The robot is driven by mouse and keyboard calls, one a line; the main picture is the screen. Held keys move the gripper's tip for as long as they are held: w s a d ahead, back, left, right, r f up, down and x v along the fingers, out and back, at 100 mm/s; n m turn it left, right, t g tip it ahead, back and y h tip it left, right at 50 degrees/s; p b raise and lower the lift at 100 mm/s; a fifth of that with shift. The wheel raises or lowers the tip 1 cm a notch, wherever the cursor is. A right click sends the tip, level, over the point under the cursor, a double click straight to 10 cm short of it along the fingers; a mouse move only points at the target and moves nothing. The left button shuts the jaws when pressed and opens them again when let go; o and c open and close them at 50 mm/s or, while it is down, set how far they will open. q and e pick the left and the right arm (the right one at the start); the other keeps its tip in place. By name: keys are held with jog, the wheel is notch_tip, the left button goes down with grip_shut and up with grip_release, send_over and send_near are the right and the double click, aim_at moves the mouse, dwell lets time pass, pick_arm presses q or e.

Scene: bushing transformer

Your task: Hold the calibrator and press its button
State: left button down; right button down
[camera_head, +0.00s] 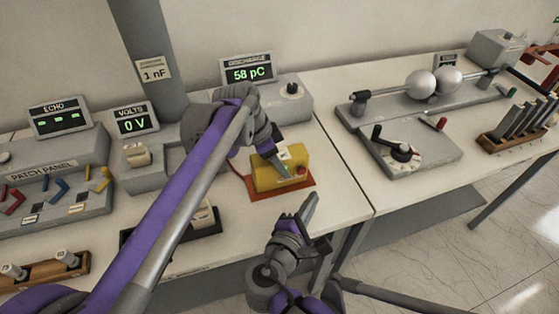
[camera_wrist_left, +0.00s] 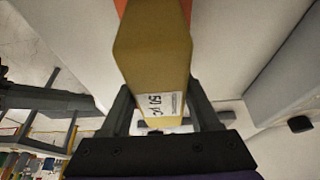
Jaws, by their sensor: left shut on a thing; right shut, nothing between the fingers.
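The calibrator is a yellow box (camera_head: 278,179) on a red-orange mat (camera_head: 308,184) at the front edge of the left table. A small red spot, which looks like its button (camera_head: 301,170), shows at its right end. My left gripper (camera_head: 282,163) is shut on the calibrator from above. In the left wrist view the calibrator (camera_wrist_left: 152,60) sits between the two fingers, with a white "50 pC" label towards the palm. My right gripper (camera_head: 309,206) is shut and empty, in front of the table edge and below right of the calibrator, apart from it.
A discharge meter (camera_head: 249,72) reading 58 pC stands behind. A dark tray (camera_head: 213,228) lies to the left, partly behind my left arm. The sphere-gap device (camera_head: 430,95) and crank box (camera_head: 405,152) stand on the right table. Bare table lies right of the calibrator.

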pick_arm(q)
jog(key=shift+c, duration=0.2)
grip_release()
jog(key=v, duration=1.2)
jog(key=shift+s, duration=0.1)
